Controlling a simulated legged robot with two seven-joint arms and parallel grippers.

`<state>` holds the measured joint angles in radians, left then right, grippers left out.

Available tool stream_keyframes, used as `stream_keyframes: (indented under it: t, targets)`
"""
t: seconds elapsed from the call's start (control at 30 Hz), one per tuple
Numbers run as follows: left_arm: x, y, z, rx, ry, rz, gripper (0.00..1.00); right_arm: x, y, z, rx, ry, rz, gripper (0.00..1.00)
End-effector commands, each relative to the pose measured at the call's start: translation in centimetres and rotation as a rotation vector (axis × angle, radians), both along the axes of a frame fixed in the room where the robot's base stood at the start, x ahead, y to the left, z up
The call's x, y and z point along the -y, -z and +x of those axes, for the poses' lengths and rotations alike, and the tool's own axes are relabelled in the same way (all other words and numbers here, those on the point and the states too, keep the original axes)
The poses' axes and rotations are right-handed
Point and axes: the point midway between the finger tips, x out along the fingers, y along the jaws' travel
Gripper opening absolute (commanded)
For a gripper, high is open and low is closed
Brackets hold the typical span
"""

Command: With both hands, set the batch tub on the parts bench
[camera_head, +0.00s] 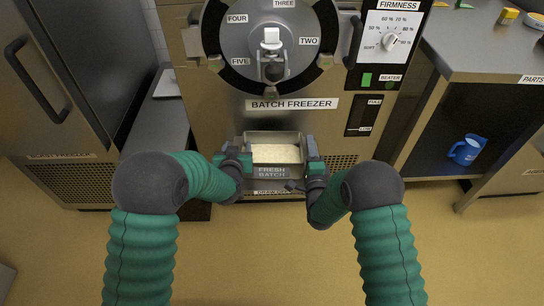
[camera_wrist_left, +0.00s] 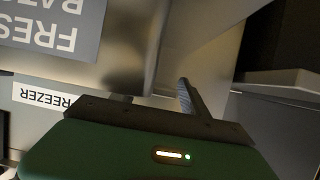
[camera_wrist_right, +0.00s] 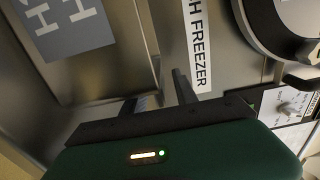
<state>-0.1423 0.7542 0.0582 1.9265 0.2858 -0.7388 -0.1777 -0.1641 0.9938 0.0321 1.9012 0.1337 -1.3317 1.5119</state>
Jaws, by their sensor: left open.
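The batch tub (camera_head: 272,172), a steel box labelled FRESH BATCH with pale contents, sits level at the front of the batch freezer, below its sign. My left gripper (camera_head: 243,161) is at the tub's left side, open; the left wrist view shows its fingers (camera_wrist_left: 155,97) apart beside the tub wall (camera_wrist_left: 120,55). My right gripper (camera_head: 309,161) is at the right side; its fingers (camera_wrist_right: 163,95) look apart by the tub wall (camera_wrist_right: 115,75). Exact finger contact is partly hidden. The parts bench (camera_head: 490,45), with a PARTS label, stands at the right.
The batch freezer (camera_head: 215,110) rises directly behind the tub. A blue jug (camera_head: 467,149) stands on the bench's lower shelf. Small yellow items (camera_head: 508,16) lie on the bench's far top; its nearer top is clear. A grey cabinet (camera_head: 55,100) stands at left.

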Motion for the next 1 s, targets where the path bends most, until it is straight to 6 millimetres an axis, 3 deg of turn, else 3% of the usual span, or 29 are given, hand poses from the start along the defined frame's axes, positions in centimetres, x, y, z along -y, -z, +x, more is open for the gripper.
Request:
stream_keyframes:
  t: [0.23,0.5,0.63,1.0]
  targets:
    - [-0.01,0.01,0.04,0.000,0.000,0.000,0.51,0.01,0.01,0.04,0.000,0.000,0.000,0.33]
    - [-0.01,-0.01,0.03,0.000,0.000,0.000,0.16,0.02,0.02,0.03,0.000,0.000,0.000,0.00]
    - [0.00,-0.01,0.03,0.000,0.000,0.000,0.00,0.03,0.07,0.02,-0.001,0.000,0.000,0.00]
    - [0.00,-0.01,0.04,0.000,0.000,0.000,0.00,0.04,0.19,-0.01,-0.004,0.001,-0.001,0.00]
